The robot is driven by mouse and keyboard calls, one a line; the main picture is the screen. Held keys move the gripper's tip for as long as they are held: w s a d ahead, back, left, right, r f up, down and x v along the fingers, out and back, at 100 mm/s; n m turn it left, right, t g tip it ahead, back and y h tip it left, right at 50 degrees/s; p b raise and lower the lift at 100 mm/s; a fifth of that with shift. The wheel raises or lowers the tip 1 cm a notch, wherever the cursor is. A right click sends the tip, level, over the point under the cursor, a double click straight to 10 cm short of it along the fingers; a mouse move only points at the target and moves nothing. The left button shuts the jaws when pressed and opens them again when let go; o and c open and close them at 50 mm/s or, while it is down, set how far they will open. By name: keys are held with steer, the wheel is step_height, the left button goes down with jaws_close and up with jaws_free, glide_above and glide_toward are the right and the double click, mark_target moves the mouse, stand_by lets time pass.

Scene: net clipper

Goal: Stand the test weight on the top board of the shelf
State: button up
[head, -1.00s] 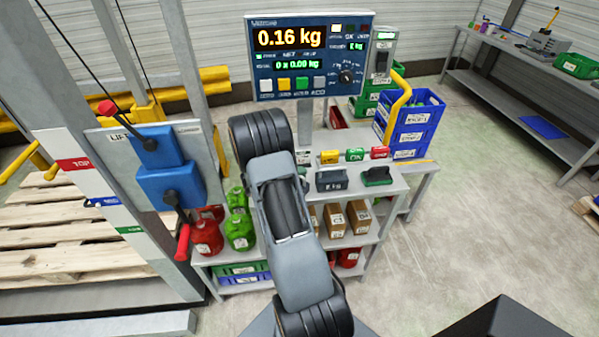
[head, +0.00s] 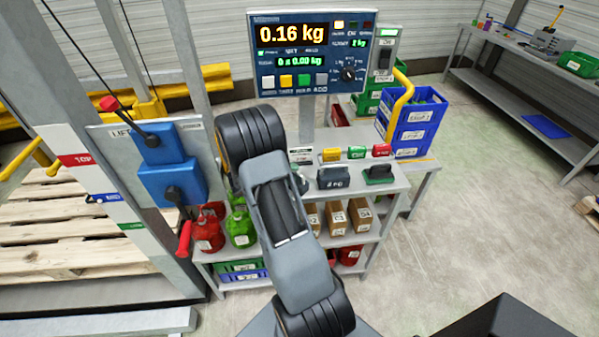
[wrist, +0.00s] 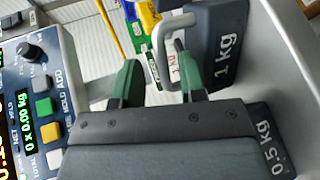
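A dark weight marked 1 kg (wrist: 220,42) with a light loop handle (wrist: 163,50) is at the top right of the wrist view. A second weight, marked 0.5 kg (wrist: 270,145), is at the lower right, mostly hidden behind my gripper (wrist: 156,78). The gripper's two green fingers are apart, with a visible gap between them. One finger overlaps the loop handle in the picture; contact cannot be told.
A scale display (head: 308,55) reading 0.16 kg rises behind the shelf. Yellow, green and red blocks (head: 357,153) stand behind the weights. Blue crates (head: 412,125) are at the right back. The lift frame (head: 130,170) is close on the left. Open floor lies to the right.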

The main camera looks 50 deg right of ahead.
steer(key=v, duration=0.7)
steer(key=shift+a, duration=0.2)
steer(key=shift+r, duration=0.1)
